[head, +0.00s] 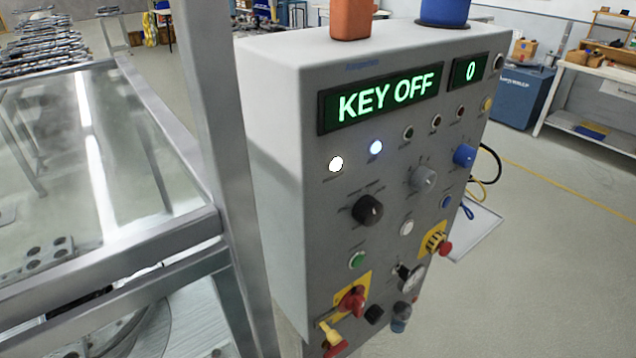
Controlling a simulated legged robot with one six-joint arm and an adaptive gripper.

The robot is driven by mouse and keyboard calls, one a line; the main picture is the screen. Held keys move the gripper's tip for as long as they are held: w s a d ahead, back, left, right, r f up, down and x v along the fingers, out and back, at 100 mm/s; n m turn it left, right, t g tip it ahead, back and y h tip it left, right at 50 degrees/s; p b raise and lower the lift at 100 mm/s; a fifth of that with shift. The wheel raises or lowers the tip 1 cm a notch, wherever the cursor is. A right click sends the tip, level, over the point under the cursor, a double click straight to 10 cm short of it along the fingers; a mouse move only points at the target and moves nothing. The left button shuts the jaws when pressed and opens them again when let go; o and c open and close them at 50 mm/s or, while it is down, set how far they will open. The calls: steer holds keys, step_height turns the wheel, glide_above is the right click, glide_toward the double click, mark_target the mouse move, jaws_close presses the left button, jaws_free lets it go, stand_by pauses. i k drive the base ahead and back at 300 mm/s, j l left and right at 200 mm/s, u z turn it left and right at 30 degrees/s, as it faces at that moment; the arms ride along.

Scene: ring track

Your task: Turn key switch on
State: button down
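A grey control panel (300,150) stands in the middle of the head view, its face turned to the right. Its green display (382,98) reads "KEY OFF". A smaller display (469,71) beside it reads "0". A round silver fitting (411,278) low on the face may be the key switch, but it is too small to tell whether a key sits in it. My gripper is not in view.
Nearby on the panel are a black knob (368,210), a grey knob (423,178), a blue knob (464,155), a red rotary switch on yellow (351,300) and a red emergency-stop-like button (445,248). A metal frame post (222,110) stands left of the panel. Open floor (540,270) lies right.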

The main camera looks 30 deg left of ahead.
mark_target(403, 272)
steer(key=u, duration=1.3)
